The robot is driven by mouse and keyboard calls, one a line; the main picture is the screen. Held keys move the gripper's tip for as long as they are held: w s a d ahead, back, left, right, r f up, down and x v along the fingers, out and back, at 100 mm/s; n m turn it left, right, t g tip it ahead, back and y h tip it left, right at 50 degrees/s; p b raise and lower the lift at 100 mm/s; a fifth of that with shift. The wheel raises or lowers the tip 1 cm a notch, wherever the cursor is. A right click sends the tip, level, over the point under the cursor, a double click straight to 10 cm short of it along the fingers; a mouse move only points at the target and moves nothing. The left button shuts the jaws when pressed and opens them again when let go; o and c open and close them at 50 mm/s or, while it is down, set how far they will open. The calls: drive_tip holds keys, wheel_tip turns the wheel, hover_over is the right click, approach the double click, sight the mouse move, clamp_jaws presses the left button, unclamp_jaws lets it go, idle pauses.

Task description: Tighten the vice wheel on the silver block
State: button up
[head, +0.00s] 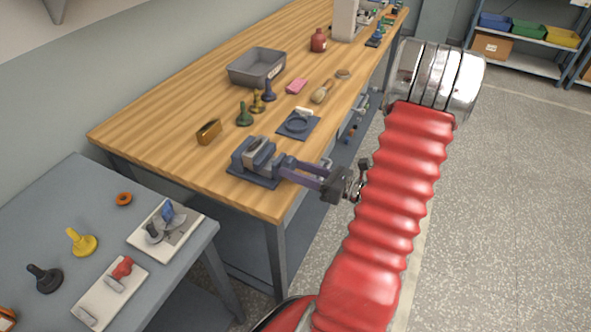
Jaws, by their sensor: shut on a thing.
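A blue-grey vice (244,162) stands on a dark base plate near the front edge of the wooden bench. The silver block (261,147) sits between its jaws; whether both jaws touch it is too small to tell. My gripper (288,172) reaches in from the right, with its purple-grey fingers at the right end of the vice. The fingers are shut on the vice wheel, which is mostly hidden between them. My red arm rises on the right of the head view.
A lower grey table (62,208) at front left holds toggle clamps. Open floor lies to the right.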

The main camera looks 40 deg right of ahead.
drive_tip(key=shift+m, duration=1.3)
drive_tip(key=o, duration=1.1)
drive_tip(key=shift+c, duration=0.2)
drive_tip(key=v, duration=1.3)
drive_tip(key=shift+s, duration=0.4)
